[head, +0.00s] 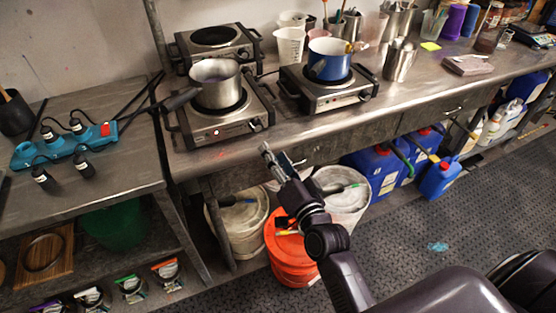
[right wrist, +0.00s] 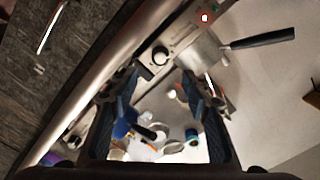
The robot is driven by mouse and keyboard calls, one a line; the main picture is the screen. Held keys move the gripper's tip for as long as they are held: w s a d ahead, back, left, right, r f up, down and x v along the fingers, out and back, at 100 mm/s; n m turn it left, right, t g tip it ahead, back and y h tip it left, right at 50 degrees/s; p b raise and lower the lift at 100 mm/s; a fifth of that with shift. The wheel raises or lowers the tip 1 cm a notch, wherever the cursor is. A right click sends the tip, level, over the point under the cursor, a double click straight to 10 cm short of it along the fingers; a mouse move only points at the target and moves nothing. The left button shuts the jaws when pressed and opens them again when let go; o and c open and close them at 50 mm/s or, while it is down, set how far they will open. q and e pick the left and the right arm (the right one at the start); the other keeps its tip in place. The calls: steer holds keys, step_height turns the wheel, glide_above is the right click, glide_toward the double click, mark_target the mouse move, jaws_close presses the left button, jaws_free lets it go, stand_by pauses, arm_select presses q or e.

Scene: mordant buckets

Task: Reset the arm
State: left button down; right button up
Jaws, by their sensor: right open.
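My right gripper (head: 275,158) is in front of the metal bench's front edge, above the buckets in the head view. In the right wrist view its two dark fingers (right wrist: 160,88) stand apart with nothing held between them. My left gripper is in neither view. Beyond the right gripper, a hot plate (head: 228,133) carries a steel saucepan (head: 216,92) with a dark handle. A second hot plate (head: 318,100) carries a blue pot (head: 327,69).
Under the bench are a white bucket (head: 244,238), an orange bucket (head: 288,272), another white bucket (head: 345,214) and blue jugs (head: 376,174). A side table (head: 125,180) at left holds a teal power strip (head: 48,149). The dark patterned floor (head: 450,228) at right is open.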

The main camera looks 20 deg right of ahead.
steer(key=shift+s, duration=0.9)
steer(key=shift+f, duration=0.1)
steer(key=s+a+f+n+g, duration=0.1)
steer(key=s+f+n+g, duration=0.2)
steer(key=f, duration=1)
steer(key=s+a+f+n+g, duration=0.1)
steer(key=s+f+g, duration=0.35)
steer(key=f, duration=0.85)
steer(key=s+a+f+n+g, duration=0.15)
steer(key=s+f, duration=0.45)
steer(key=f, duration=0.6)
steer(key=s+d+f+n+g, duration=0.2)
steer(key=s+f, duration=0.4)
steer(key=s, duration=0.5)
steer(key=s+d+f+n+g, duration=0.2)
steer(key=s+f, duration=0.5)
steer(key=s, duration=0.4)
steer(key=s+d+f+n+g, duration=0.2)
steer(key=s+f+g, duration=0.2)
steer(key=s+f, duration=0.3)
steer(key=s, duration=0.4)
steer(key=shift+s+d+h, duration=0.2)
steer(key=shift+s+h, duration=0.1)
